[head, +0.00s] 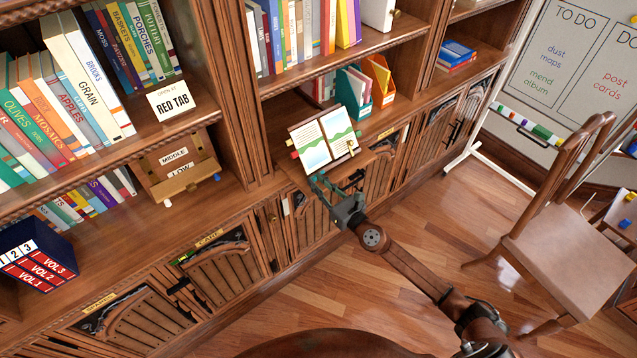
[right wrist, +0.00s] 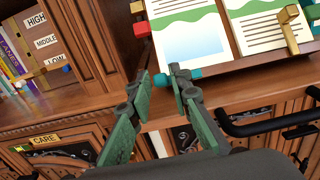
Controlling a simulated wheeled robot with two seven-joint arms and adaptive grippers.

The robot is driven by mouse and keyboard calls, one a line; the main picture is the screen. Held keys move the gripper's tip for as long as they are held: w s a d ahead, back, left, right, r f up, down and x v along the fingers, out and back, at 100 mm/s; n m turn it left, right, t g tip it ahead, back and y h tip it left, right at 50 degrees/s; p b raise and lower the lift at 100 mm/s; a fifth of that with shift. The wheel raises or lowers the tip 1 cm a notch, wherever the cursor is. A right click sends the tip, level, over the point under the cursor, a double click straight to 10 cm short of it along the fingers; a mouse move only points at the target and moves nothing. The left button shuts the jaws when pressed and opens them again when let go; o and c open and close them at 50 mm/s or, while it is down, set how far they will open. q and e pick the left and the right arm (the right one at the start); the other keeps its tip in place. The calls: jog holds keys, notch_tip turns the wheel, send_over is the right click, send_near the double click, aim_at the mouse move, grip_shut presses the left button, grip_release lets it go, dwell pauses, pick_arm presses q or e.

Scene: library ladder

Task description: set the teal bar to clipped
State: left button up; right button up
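The teal bar (right wrist: 161,80) sits at the lower left edge of an open book (right wrist: 190,45), partly hidden behind one finger of my right gripper. My right gripper (right wrist: 160,86) is open in the right wrist view, its green fingers apart with the bar's end showing between their tips. Whether they touch the bar I cannot tell. In the head view my right gripper (head: 322,184) is at the lower edge of the book (head: 324,140), where its fingers hide most of the bar. A brass clip (right wrist: 289,28) stands on the right page. My left gripper is not in view.
A red tab (right wrist: 142,29) sticks out at the book's left side. A wooden box marked Middle and Low (head: 178,165) stands on the shelf to the left. Cabinet doors lie below. A chair (head: 560,245) stands to the right, with open floor between.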

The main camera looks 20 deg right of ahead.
grip_shut()
